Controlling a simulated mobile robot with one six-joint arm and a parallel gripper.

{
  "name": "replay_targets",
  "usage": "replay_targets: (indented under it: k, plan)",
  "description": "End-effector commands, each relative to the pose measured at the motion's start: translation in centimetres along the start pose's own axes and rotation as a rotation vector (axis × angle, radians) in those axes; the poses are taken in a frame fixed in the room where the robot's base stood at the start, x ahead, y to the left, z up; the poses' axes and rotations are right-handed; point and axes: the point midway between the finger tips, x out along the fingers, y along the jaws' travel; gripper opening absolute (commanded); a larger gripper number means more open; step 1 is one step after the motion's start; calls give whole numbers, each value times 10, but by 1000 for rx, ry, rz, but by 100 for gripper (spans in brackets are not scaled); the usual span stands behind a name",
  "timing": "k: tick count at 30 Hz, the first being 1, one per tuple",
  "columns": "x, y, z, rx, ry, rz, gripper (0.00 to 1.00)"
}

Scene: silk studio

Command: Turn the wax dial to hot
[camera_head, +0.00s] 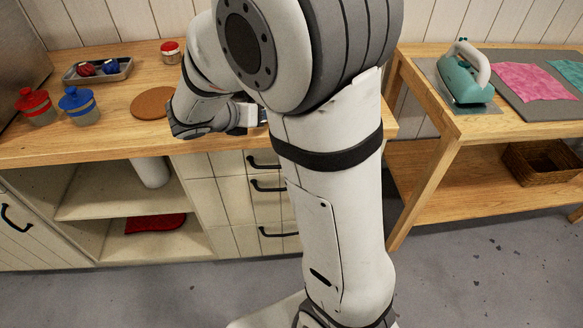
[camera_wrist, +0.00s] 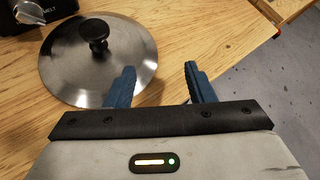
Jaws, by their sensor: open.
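A silver dial (camera_wrist: 28,12) on a black unit marked "MELT" shows at the top left corner of the wrist view, cut off by the picture's edge. Its setting cannot be read in full. My gripper (camera_wrist: 159,72) is open and empty, with its two blue fingers apart over the wooden counter, to the right of and below the dial. In the head view my gripper (camera_head: 257,115) is over the counter's front edge, partly hidden by my arm. The dial is not visible there.
A round metal lid (camera_wrist: 70,78) with a black knob lies beside the left finger. The counter (camera_head: 60,149) holds red (camera_head: 36,107) and blue jars (camera_head: 79,105), a cork mat (camera_head: 153,102) and a tray (camera_head: 98,72). An iron (camera_head: 464,76) stands on the right table.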

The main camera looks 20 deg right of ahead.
Motion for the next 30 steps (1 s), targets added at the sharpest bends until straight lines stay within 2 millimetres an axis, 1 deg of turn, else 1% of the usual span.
replay_targets:
  k: [1,6,11,15,21,24,30]
  plan:
    - [2,-9,-5,66,31,-12,49]
    - [3,-38,-24,309,144,-64,49]
    - [0,-62,-45,551,249,-122,49]
    - [-5,-81,-65,784,345,-187,49]
    - [-15,-99,-91,1079,462,-282,49]
    - [-19,-104,-99,1181,501,-319,49]
    - [-24,-108,-106,1276,537,-355,49]
